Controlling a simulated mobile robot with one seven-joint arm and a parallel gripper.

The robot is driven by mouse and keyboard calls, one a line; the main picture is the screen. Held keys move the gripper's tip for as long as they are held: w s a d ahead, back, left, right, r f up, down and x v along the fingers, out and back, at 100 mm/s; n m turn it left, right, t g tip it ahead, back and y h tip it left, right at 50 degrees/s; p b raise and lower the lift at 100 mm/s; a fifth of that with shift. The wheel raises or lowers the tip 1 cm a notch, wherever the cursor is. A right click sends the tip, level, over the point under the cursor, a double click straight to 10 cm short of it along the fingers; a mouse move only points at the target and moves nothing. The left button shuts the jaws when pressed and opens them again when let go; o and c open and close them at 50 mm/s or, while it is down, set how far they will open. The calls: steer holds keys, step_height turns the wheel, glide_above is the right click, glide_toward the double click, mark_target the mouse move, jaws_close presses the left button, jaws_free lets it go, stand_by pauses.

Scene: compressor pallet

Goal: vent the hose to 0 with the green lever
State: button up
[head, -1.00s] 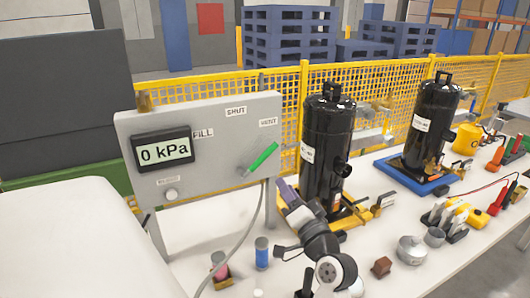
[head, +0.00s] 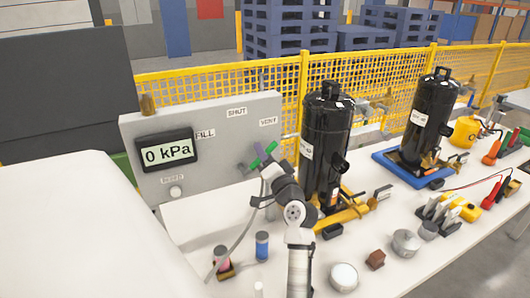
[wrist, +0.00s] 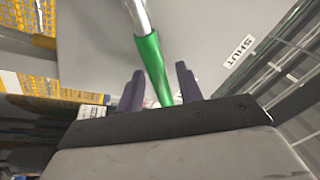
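The green lever (head: 270,148) is on the right side of the grey panel (head: 225,160) and slants up to the right, below the VENT label (head: 268,121). My gripper (head: 262,157) is at the lever and hides part of it. In the wrist view the green lever grip (wrist: 151,62) lies between the two dark fingers of my gripper (wrist: 159,70), with gaps on both sides, so the fingers are open around it. The panel's display (head: 167,151) reads 0 kPa. A grey hose (head: 240,236) hangs from the panel, its upper end partly hidden by my arm.
A black compressor (head: 325,140) stands just right of the panel and my arm, and another (head: 425,118) stands on a blue base farther right. Small cans and blocks sit on the white table (head: 400,280) near my arm. A yellow mesh fence (head: 375,75) runs behind.

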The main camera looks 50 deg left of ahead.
steer(key=shift+c, duration=0.4)
jaws_close()
